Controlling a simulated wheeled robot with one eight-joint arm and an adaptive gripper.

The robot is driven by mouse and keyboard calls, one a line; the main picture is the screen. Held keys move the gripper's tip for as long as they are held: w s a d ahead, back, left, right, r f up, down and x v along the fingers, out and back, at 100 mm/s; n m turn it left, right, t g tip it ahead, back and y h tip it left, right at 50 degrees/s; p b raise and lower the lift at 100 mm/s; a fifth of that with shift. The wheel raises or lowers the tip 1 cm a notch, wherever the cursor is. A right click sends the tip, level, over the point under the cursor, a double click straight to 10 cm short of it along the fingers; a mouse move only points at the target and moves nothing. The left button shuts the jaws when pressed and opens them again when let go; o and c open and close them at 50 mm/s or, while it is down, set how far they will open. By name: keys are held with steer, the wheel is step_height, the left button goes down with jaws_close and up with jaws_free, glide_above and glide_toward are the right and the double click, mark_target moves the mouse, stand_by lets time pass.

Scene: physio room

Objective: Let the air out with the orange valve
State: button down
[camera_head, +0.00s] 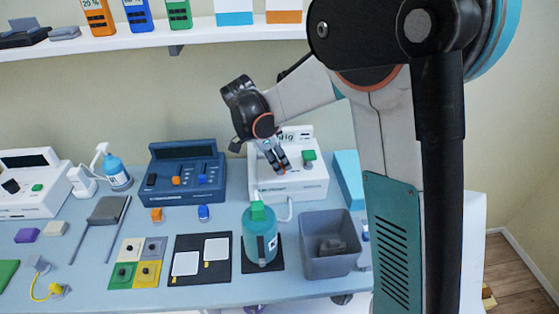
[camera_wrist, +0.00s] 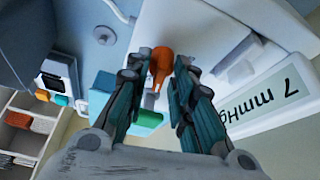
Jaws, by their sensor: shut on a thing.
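The orange valve (camera_wrist: 160,62) sits on the white pressure device (camera_head: 300,183), which stands at the back of the table. In the wrist view the valve lies between the fingertips of my gripper (camera_wrist: 160,75). My gripper (camera_head: 279,166) reaches down onto the device's top in the head view and is shut on the valve. The device's display (camera_wrist: 283,98) reads 7 mmHg. A green part (camera_head: 309,156) sits on the device to the right of my gripper. The valve is mostly hidden by the fingers in the head view.
A blue device (camera_head: 185,160) stands left of the white one. A teal bottle (camera_head: 257,240) with a green top and a grey bin (camera_head: 328,262) stand in front. A shelf (camera_head: 180,38) runs along the wall above.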

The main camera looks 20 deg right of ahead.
stand_by(0.4)
steer(key=c, duration=1.7)
jaws_free()
steer(key=shift+r, duration=0.1)
steer(key=v, duration=1.1)
steer(key=shift+a+r, duration=0.25)
steer(key=shift+r, duration=0.1)
